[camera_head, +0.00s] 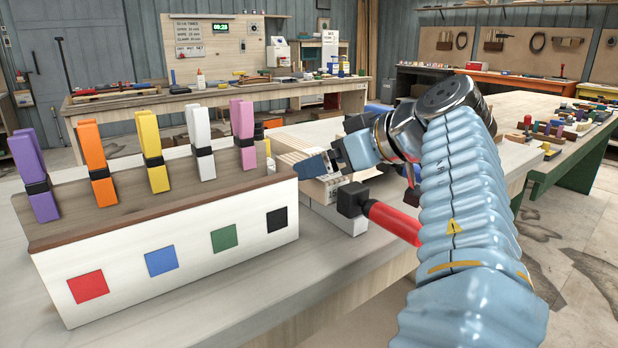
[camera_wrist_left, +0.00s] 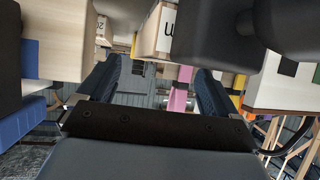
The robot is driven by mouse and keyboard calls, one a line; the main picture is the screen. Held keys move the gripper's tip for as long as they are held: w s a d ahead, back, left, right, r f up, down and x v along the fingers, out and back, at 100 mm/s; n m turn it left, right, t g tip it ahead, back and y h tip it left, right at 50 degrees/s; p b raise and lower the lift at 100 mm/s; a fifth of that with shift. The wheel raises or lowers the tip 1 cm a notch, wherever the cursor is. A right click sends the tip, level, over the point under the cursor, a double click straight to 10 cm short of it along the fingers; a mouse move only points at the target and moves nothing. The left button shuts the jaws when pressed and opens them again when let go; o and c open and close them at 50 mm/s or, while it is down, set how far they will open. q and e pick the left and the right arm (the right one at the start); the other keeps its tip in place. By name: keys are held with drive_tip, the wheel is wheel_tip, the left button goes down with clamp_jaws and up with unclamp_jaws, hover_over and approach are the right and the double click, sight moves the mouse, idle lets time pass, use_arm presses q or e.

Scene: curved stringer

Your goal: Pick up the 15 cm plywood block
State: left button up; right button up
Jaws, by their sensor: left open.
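Pale plywood blocks (camera_head: 291,143) are stacked on the bench beside the right end of the white clamp box. In the left wrist view, a block with a label partly reading "m" (camera_wrist_left: 152,42) is above the jaws, and another labelled "2" (camera_wrist_left: 103,32) is further left. I cannot tell which block is the 15 cm one. My left gripper (camera_head: 325,164) is at the stack, partly hiding it. In the left wrist view its two dark fingers (camera_wrist_left: 155,88) are apart, with no block held between them. My right gripper is not in view.
The white box (camera_head: 190,245) holds several coloured clamps; the pink one (camera_head: 242,122) stands nearest the stack. A red cylinder (camera_head: 393,221) with a black end lies beside my forearm. The bench front (camera_head: 270,318) is clear. A green-edged table (camera_head: 572,160) stands right.

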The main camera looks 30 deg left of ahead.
use_arm(q)
drive_tip(key=x, duration=0.3)
drive_tip(key=shift+w+a+f, duration=0.15)
drive_tip(key=shift+a+f, duration=0.1)
drive_tip(key=shift+f, duration=0.05)
drive_tip(key=shift+c, duration=0.2)
drive_tip(key=c, duration=1.3)
drive_tip(key=shift+r, duration=0.1)
